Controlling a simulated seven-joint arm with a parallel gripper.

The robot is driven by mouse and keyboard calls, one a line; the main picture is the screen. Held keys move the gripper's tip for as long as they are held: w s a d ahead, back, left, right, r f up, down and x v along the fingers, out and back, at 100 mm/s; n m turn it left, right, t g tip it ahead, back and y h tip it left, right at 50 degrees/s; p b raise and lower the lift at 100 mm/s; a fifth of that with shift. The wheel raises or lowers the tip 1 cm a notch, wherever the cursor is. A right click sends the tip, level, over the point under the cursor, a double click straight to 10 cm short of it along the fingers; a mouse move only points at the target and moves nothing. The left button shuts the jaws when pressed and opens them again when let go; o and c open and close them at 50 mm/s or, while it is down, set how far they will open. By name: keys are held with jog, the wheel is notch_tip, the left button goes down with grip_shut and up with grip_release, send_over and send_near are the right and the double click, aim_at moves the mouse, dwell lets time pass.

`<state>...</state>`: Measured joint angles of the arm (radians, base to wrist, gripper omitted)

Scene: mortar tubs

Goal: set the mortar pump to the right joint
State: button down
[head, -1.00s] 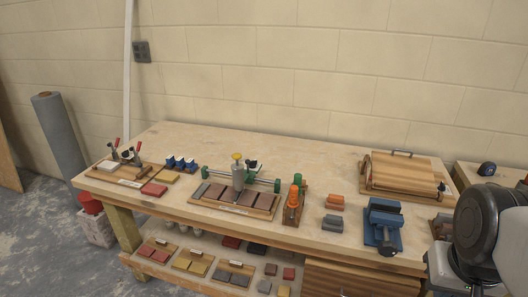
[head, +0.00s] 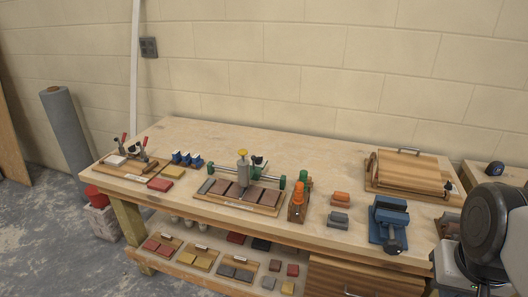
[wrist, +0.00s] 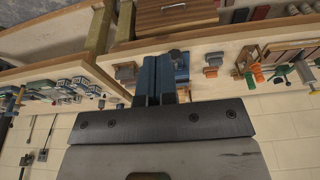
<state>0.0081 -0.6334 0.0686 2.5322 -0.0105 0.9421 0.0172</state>
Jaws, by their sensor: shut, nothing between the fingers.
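The mortar pump (head: 243,170) is a grey upright cylinder with a yellow top, in the middle of the bench in the head view. It stands at a rail with green ends, above a wooden board (head: 219,200) that holds a row of brown tiles (head: 252,195) with joints between them. I cannot tell exactly which joint its tip is over. My gripper (wrist: 156,62) shows in the wrist view, its two fingers together and empty. It is well away from the pump, towards the right end of the bench; its fingertips are not visible in the head view.
A blue vise (head: 388,218) stands at the bench's front right, and a wooden press-like box (head: 410,172) behind it. A clamp board (head: 125,168) is at the left. The bench behind the pump is clear.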

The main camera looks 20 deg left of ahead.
jog(key=c, duration=1.5)
grip_release()
jog(key=shift+c, duration=0.2)
jog(key=o, duration=0.5)
jog(key=shift+w+a+r, duration=0.15)
jog(key=shift+w+r, duration=0.15)
jog(key=shift+w, duration=0.2)
jog(key=shift+o, duration=0.3)
jog(key=w+a+r+n, duration=0.1)
jog(key=w+a+r, duration=0.1)
jog(key=w, duration=0.6)
jog(key=w+a+r+n, duration=0.1)
jog(key=w+a+r, duration=0.2)
jog(key=w, duration=0.6)
jog(key=shift+a+g, duration=0.3)
jog(key=shift+a, duration=0.9)
jog(key=n+g, duration=0.2)
jog(key=n, duration=0.3)
send_over(255, 157)
notch_tip(255, 157, down, 16)
jog(key=shift+r, duration=0.25)
jog(key=shift+w+a+f, duration=0.15)
jog(key=shift+a+f, duration=0.15)
jog(key=shift+a, duration=0.1)
